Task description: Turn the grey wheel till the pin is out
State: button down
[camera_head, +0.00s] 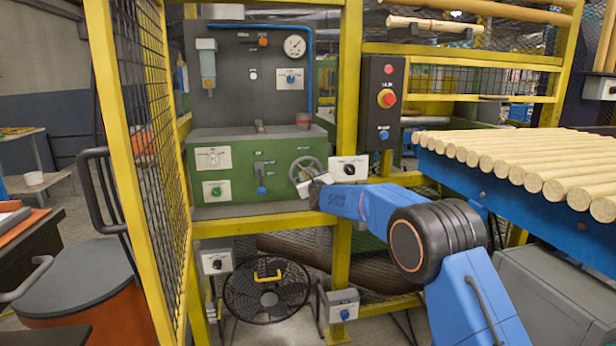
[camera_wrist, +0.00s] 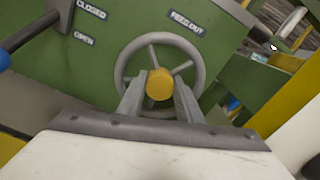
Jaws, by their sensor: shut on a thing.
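The grey wheel (camera_head: 305,169) is on the front of the green machine, near its right end. In the wrist view the wheel (camera_wrist: 124,60) fills the middle, with its spokes meeting behind a yellow round knob (camera_wrist: 159,84). My gripper (camera_wrist: 160,92) is shut on this knob, one finger on each side, in front of the wheel. In the head view my gripper (camera_head: 304,187) reaches the wheel from below right and hides its lower part. I cannot make out a separate pin.
A label reading FEED OUT (camera_wrist: 187,23) is above the wheel, with CLOSED and OPEN labels to the left. A switch box (camera_head: 349,169) and yellow post (camera_head: 347,100) stand close right. A mesh guard (camera_head: 145,100) is left, and wooden rods (camera_head: 520,160) lie on the right.

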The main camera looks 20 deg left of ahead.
jog(key=shift+f, duration=0.15)
jog(key=c, duration=1.3)
grip_release()
jog(key=shift+o, duration=0.2)
jog(key=v, duration=1.7)
jog(key=shift+d, duration=0.2)
jog(key=shift+s, duration=0.25)
